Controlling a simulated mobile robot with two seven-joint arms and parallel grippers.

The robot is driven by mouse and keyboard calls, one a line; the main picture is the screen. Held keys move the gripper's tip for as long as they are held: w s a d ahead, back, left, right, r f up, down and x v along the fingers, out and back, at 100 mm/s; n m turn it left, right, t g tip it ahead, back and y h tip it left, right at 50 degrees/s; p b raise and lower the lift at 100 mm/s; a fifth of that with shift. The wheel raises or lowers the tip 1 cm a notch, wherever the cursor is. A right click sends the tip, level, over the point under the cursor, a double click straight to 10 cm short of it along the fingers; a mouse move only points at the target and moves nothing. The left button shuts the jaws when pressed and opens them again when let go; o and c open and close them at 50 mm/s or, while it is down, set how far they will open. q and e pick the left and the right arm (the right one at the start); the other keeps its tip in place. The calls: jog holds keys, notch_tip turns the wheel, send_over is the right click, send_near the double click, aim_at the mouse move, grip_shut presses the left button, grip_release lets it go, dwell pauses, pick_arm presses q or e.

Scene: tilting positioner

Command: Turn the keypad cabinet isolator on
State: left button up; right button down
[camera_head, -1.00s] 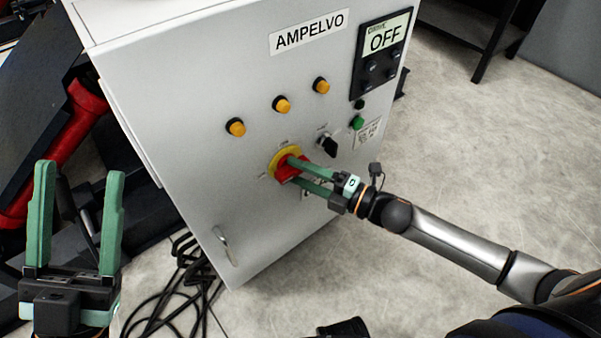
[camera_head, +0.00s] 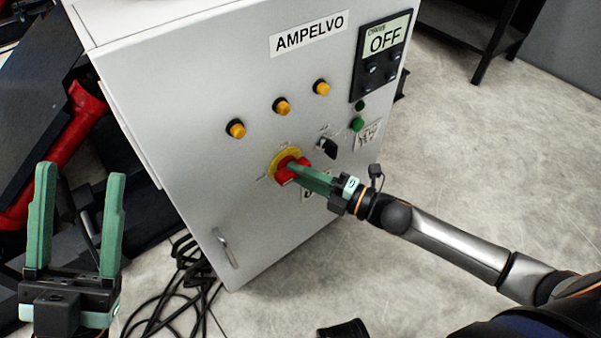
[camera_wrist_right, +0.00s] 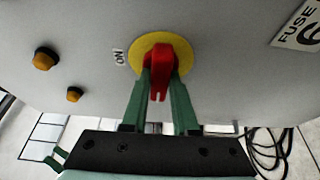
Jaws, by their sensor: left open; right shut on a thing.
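The keypad cabinet (camera_head: 190,80) is a light grey box labelled AMPELVO. My right gripper (camera_head: 303,172) is shut on the red handle, a green finger on each side. The keypad display (camera_head: 386,39) reads OFF. My left gripper (camera_head: 78,215) is open and empty at the lower left, away from the cabinet.
Three yellow buttons (camera_head: 282,106), a black selector switch (camera_head: 328,148) and a green button (camera_head: 357,125) sit near the isolator. A door handle (camera_head: 226,248) is low on the cabinet. Black cables (camera_head: 178,295) lie on the floor. A red and black machine (camera_head: 55,150) stands at left.

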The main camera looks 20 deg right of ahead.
jog(key=shift+f+m, duration=0.1)
jog(key=shift+m, duration=0.2)
jog(key=m, duration=0.2)
jog(key=m+t+y, duration=0.1)
jog(key=m, duration=0.1)
jog(key=shift+f+t, duration=0.1)
jog(key=shift+t, duration=0.2)
jog(key=m+t, duration=0.1)
jog(key=m, duration=0.1)
jog(key=m+t, duration=0.1)
jog(key=m, duration=0.2)
jog(key=shift+a+h, duration=0.1)
jog(key=shift+h, duration=0.2)
jog(key=m+t+h, duration=0.1)
jog(key=m, duration=0.2)
jog(key=m+t+h, duration=0.1)
jog(key=m, duration=0.2)
jog(key=shift+a+f+t+p, duration=0.1)
jog(key=shift+t+p, duration=0.2)
jog(key=m+h, duration=0.1)
jog(key=m, duration=0.2)
jog(key=m+t+h+p, duration=0.1)
jog(key=m, duration=0.2)
jog(key=shift+s+h, duration=0.1)
jog(key=shift+h, duration=0.3)
jog(key=shift+m+t, duration=0.3)
jog(key=shift+m, duration=0.3)
jog(key=c, duration=0.7)
grip_release()
jog(key=shift+a, duration=0.1)
